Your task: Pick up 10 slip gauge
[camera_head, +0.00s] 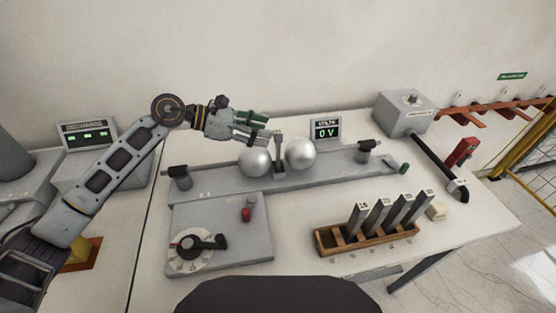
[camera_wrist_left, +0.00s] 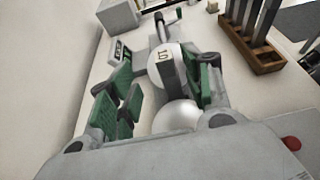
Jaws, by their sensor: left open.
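A grey upright slip gauge (camera_head: 279,155) stands between two shiny metal spheres, the left sphere (camera_head: 255,162) and the right sphere (camera_head: 300,153). In the left wrist view the slip gauge (camera_wrist_left: 171,72) has a label on its top that looks like 10, turned sideways. My left gripper (camera_head: 262,128) is at the top of the gauge, reaching in from the left. In the wrist view its green-padded fingers (camera_wrist_left: 165,88) are apart, with the gauge between them, closer to the right-hand finger. I cannot tell whether a pad touches it. My right gripper is not in view.
A wooden rack (camera_head: 370,239) holds several upright gauges at the front right. A display reading 0 V (camera_head: 326,131) stands behind the spheres. A grey box with a dial (camera_head: 196,247) is at front left. A small pale block (camera_head: 437,211) lies right of the rack.

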